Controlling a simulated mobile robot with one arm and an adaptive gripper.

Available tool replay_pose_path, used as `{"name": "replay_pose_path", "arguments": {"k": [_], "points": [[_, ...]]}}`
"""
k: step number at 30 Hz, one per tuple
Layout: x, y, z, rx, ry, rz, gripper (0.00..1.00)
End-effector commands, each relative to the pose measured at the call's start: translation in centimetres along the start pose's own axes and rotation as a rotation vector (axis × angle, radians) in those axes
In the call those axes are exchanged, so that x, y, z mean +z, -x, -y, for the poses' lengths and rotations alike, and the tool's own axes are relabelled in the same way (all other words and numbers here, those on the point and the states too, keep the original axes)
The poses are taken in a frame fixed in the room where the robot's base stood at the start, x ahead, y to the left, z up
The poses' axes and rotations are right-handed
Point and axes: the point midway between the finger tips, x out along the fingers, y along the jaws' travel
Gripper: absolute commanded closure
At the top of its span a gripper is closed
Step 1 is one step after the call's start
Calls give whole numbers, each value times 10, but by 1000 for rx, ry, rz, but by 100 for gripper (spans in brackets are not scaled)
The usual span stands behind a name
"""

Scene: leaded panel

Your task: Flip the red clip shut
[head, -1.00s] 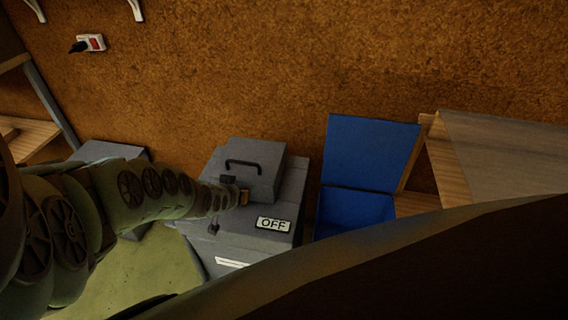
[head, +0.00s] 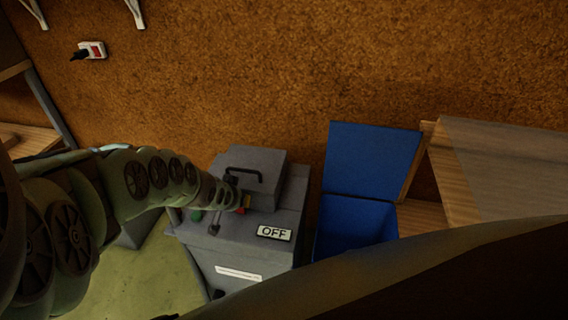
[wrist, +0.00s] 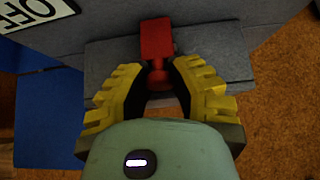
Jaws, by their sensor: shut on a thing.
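The red clip (wrist: 156,40) is on the grey machine, upper middle of the wrist view, with its block-shaped head up and a narrower stem running down between my fingers. My gripper (wrist: 157,66) has its yellow-and-black fingers on both sides of the stem, shut on the clip. In the head view, my gripper (head: 238,205) is at the front of the machine's raised box, with a little red showing beside it. Most of the clip is hidden there by the arm and fingers.
The grey machine (head: 245,255) carries a black handle (head: 262,172), an OFF label (head: 274,233), a green button (head: 196,216) and a small lever (head: 214,235). An open blue bin (head: 370,160) and a wooden bench (head: 500,165) stand to the right. A wall switch (head: 92,50) is upper left.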

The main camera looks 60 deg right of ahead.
Motion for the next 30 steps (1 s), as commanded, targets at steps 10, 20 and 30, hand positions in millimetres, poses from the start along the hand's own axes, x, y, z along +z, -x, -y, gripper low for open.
{"name": "replay_pose_path", "arguments": {"k": [10, 20, 30], "points": [[-1, 0, 1, -1, -1, 9, 100], [-1, 0, 1, -1, 0, 9, 78], [-1, 0, 1, -2, 1, 10, 44]]}}
